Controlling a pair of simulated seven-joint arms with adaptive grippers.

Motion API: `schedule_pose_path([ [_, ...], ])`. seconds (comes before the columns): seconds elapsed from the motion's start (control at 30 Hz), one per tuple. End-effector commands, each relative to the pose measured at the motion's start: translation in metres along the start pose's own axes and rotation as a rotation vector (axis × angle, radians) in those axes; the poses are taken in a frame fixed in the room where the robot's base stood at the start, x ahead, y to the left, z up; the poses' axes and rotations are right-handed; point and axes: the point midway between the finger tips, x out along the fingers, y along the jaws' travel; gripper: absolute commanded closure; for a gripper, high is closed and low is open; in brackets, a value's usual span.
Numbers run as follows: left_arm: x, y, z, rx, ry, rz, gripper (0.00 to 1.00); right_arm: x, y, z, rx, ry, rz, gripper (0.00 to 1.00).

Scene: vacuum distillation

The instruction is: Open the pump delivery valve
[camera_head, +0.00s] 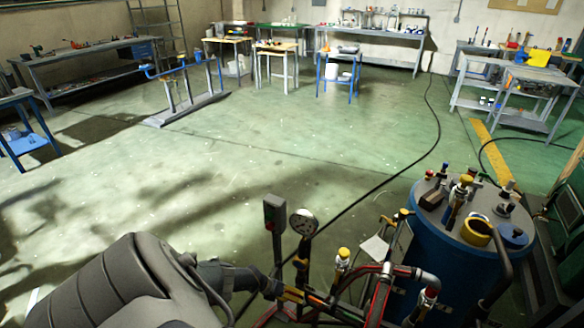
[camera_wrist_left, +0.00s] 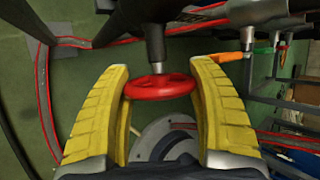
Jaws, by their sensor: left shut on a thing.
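A red handwheel (camera_wrist_left: 160,88) on a dark stem shows in the left wrist view, between the yellow fingers of my left gripper (camera_wrist_left: 160,70). The fingers are closed on the wheel's rim from both sides. In the head view my left arm comes in from the lower left, and my left gripper (camera_head: 292,294) is among the pipes at the bottom middle. The wheel cannot be made out there. My right gripper is in neither view.
A pressure gauge (camera_head: 303,222) and a grey switch box (camera_head: 274,213) stand just behind the gripper. A blue tank (camera_head: 440,262) with fittings on its lid is to the right. Red-edged pipes crowd the gripper. The floor beyond is open, with a black cable (camera_head: 382,184) across it.

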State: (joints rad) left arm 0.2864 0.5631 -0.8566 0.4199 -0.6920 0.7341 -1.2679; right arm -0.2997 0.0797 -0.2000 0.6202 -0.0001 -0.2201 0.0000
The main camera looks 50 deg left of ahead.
Motion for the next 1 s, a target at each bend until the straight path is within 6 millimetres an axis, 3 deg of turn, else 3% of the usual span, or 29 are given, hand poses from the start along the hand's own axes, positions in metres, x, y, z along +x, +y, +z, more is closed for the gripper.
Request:
schedule_pose_path([
  [0.03,-0.002,-0.002,0.008,-0.005,-0.012,-0.003,0.69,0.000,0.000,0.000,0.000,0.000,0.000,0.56],
  [0.07,-0.002,-0.002,0.008,-0.005,-0.012,-0.003,0.36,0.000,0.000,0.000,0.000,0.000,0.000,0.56],
  [0.2,-0.002,-0.001,0.007,-0.003,-0.010,-0.003,0.20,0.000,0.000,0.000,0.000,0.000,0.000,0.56],
  [0.63,-0.004,0.001,0.002,-0.002,-0.003,0.000,0.19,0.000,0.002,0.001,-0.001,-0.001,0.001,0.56],
  [1.0,-0.028,0.000,0.002,0.000,-0.002,-0.001,0.19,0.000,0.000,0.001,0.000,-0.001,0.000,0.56],
])
